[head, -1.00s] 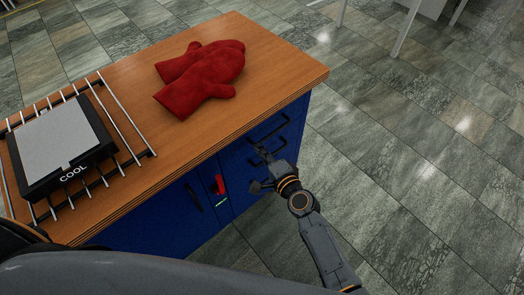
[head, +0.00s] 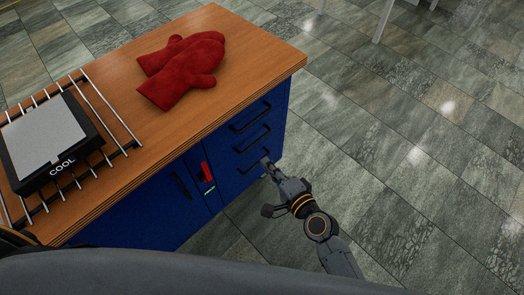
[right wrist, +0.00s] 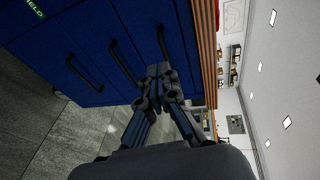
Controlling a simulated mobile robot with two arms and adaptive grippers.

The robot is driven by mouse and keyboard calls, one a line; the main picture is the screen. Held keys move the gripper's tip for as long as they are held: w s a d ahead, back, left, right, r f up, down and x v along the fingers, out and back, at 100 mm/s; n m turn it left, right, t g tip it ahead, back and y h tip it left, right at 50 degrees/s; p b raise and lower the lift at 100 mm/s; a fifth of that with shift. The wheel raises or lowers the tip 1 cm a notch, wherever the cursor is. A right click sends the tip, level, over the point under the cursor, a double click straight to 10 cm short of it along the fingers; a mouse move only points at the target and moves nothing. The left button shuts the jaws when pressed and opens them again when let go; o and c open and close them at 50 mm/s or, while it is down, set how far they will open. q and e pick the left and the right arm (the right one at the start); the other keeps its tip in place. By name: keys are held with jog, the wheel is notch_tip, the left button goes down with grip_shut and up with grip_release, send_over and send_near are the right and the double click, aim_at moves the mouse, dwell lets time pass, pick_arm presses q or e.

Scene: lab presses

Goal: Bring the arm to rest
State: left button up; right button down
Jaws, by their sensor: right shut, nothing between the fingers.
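My right gripper (head: 267,164) is in front of the blue cabinet's drawers, beside the lowest visible black handle (head: 256,160) in the head view. Its fingers are shut with nothing between them. In the right wrist view the closed fingertips (right wrist: 158,70) point at the blue drawer fronts (right wrist: 95,40), and whether they touch a handle cannot be told. My right arm reaches in from the lower right of the head view. My left gripper is not in view.
The cabinet's wooden top (head: 215,115) bears red oven mitts (head: 185,68) and a metal rack (head: 110,105) with a black-framed plate marked COOL (head: 50,140). A red part (head: 206,172) sits on the cabinet front.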

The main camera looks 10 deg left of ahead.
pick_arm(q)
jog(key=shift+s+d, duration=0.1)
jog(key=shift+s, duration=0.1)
pick_arm(e)
jog(key=shift+s+d, duration=0.1)
